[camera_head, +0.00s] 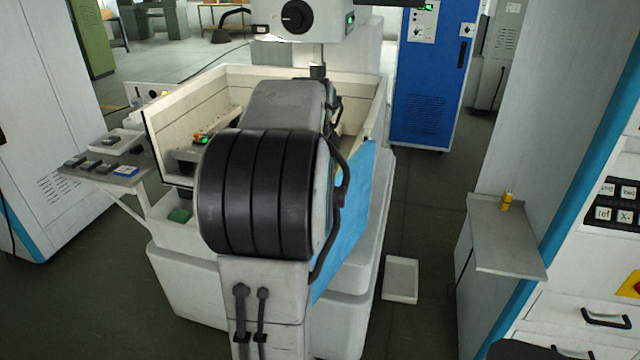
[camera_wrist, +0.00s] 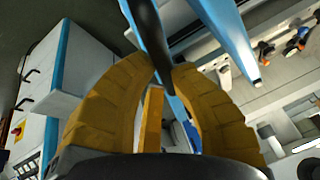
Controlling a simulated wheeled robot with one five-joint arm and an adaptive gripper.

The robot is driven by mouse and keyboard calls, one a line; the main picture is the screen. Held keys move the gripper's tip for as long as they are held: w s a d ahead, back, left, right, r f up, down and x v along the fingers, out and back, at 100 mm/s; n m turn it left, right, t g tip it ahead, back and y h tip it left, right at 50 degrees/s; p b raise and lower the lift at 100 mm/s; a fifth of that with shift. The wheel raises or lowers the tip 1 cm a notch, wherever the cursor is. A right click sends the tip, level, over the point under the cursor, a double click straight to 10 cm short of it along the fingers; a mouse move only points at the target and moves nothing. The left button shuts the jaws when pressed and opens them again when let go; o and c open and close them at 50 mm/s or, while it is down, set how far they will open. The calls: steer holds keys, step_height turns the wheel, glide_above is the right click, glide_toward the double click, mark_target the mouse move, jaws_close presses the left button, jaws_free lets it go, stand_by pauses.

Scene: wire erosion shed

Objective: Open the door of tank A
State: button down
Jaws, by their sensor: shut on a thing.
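The pale tank (camera_head: 235,75) stands ahead in the head view, its inside partly visible. A blue door panel (camera_head: 356,215) shows at its right front side, partly behind my arm. No letter is readable on the tank. In the wrist view, my gripper (camera_wrist: 177,75) has its two orange fingers closed in around a dark handle (camera_wrist: 150,35) beside a blue edge (camera_wrist: 233,35). The fingertips meet the handle near its lower end. My gripper is hidden in the head view behind my arm. How far the door stands from the tank opening cannot be told.
A grey shelf (camera_head: 500,238) with a small yellow object juts out at the right. A white tray (camera_head: 400,279) lies on the floor right of the tank. A side table (camera_head: 125,172) with small blocks stands at the left. A blue cabinet (camera_head: 430,90) stands behind.

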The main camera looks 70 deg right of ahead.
steer(key=c, duration=1)
jaws_free()
steer(key=shift+f, duration=0.1)
steer(key=v, duration=1.2)
steer(key=shift+s, duration=0.15)
